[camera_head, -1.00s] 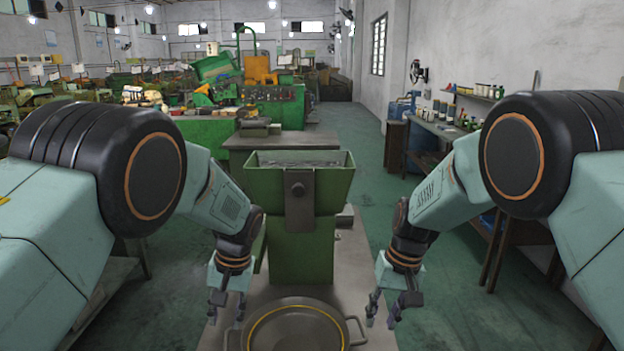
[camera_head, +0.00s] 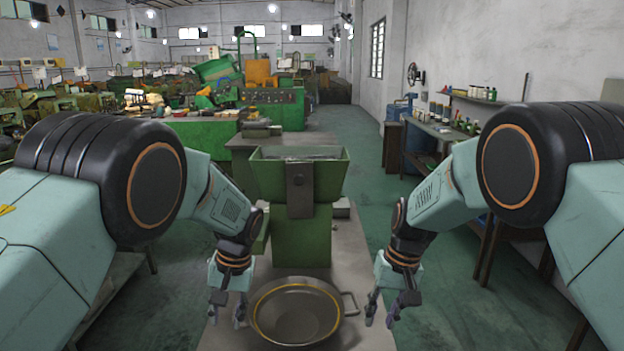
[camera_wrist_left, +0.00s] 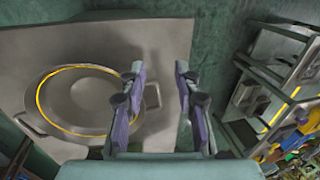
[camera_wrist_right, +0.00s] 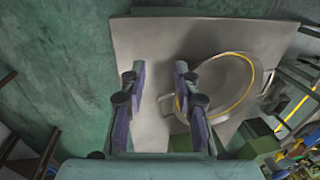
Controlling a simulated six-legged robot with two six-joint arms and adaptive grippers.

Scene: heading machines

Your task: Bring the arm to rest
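My left gripper (camera_head: 229,311) hangs pointing down at the left of the round metal pan (camera_head: 295,338). It is open and empty; the left wrist view shows a gap between its fingers (camera_wrist_left: 160,100), with the pan (camera_wrist_left: 68,125) to the left of them. My right gripper (camera_head: 381,309) hangs pointing down at the right of the pan. It is open and empty too; the right wrist view shows its fingers (camera_wrist_right: 159,98) apart, with the pan (camera_wrist_right: 212,100) to their right. Both grippers appear apart from the pan, which has side handles and a yellow ring.
A green hopper (camera_head: 270,180) stands on the grey base plate (camera_head: 350,240) behind the pan. A workbench with bottles (camera_head: 427,160) stands at the right wall. Green machines (camera_head: 275,105) fill the back left. The green floor (camera_head: 365,165) is clear in the aisle.

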